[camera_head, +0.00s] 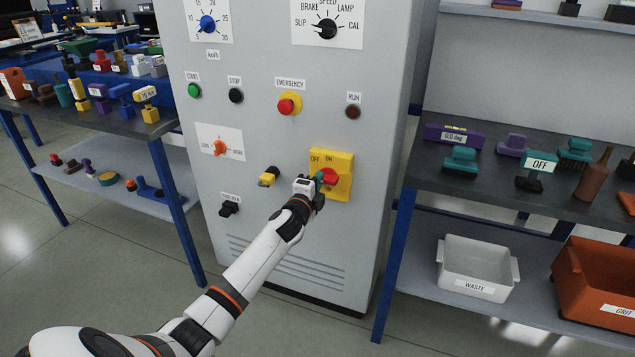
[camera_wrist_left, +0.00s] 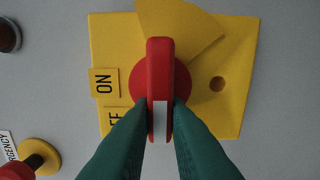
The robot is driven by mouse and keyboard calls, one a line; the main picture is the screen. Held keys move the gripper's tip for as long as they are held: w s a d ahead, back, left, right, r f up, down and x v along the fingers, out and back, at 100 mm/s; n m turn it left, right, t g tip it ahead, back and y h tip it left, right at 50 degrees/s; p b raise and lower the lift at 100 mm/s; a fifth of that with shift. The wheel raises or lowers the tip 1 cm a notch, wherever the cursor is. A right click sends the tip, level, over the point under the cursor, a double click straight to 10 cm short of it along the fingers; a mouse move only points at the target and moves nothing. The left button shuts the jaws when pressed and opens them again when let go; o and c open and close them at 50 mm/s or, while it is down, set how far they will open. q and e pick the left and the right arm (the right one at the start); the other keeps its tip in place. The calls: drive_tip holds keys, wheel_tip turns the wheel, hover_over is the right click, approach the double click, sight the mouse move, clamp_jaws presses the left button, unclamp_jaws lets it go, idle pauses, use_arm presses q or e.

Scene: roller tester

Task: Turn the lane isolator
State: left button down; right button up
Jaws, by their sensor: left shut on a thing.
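The lane isolator is a red rotary handle (camera_head: 330,175) on a yellow plate (camera_head: 343,160) marked OFF and ON, on the grey cabinet's front. My left gripper (camera_head: 319,179) is at the handle, its teal fingers shut on it. In the left wrist view the red handle (camera_wrist_left: 160,65) stands upright in the picture, with a white mark at its lower end between the fingertips (camera_wrist_left: 160,112). The yellow plate (camera_wrist_left: 115,45) has its ON and OFF labels at the left there, turned sideways; OFF is partly hidden by a finger. My right gripper is not in view.
The cabinet (camera_head: 260,215) also carries a yellow-and-black switch (camera_head: 268,176), an orange knob (camera_head: 219,147), a red emergency button (camera_head: 287,106) and a RUN button (camera_head: 352,111). Benches stand on both sides; a white waste bin (camera_head: 477,268) sits on the right lower shelf.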

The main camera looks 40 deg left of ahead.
use_arm(q)
drive_tip(key=c, duration=1.4)
unclamp_jaws()
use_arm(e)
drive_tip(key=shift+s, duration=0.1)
use_arm(q)
drive_tip(key=p+v, duration=0.1)
drive_tip(key=v, duration=1.1)
drive_tip(key=shift+p, duration=0.35)
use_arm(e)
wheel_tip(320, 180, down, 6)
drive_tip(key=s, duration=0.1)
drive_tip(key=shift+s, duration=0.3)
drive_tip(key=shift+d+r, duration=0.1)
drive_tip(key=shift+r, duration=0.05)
